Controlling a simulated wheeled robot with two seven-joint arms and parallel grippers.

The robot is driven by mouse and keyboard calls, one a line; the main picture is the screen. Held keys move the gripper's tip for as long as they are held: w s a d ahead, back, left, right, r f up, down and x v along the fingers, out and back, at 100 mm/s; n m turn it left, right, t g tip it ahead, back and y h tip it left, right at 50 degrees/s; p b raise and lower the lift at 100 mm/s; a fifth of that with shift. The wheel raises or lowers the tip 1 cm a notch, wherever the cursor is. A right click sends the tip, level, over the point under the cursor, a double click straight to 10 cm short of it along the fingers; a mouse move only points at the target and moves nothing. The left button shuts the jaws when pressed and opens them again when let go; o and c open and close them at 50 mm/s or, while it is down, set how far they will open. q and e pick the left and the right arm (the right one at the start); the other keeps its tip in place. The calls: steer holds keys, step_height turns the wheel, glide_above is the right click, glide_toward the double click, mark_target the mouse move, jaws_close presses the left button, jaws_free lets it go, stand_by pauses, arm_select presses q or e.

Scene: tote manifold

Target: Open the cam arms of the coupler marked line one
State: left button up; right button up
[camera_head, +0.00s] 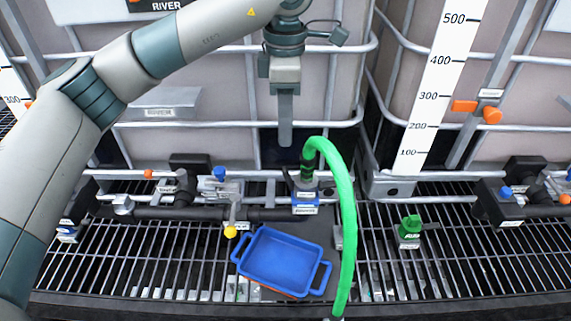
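A coupler (307,173) with dark fittings joins the end of a green hose (347,215) to the pipe manifold, near the middle of the view. A block with blue and white labels (305,198) sits just below it; the lettering is too small to read, so I cannot confirm the line one mark. The cam arms are too small to make out clearly. My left gripper (285,140) points straight down above and slightly left of the coupler, apart from it. Its fingers are seen edge-on, so its opening is hidden. My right gripper is out of view.
A blue tray (281,262) lies on the grating in front of the coupler. A yellow-knobbed valve handle (231,231) stands to its left, and a green fitting (410,228) to the right. Large caged totes (210,70) stand behind. The green hose arches over toward the front edge.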

mark_target(285, 168)
arm_select(q)
step_height(285, 168, down, 11)
steer(key=p, duration=0.4)
steer(key=shift+f, duration=0.75)
jaws_close()
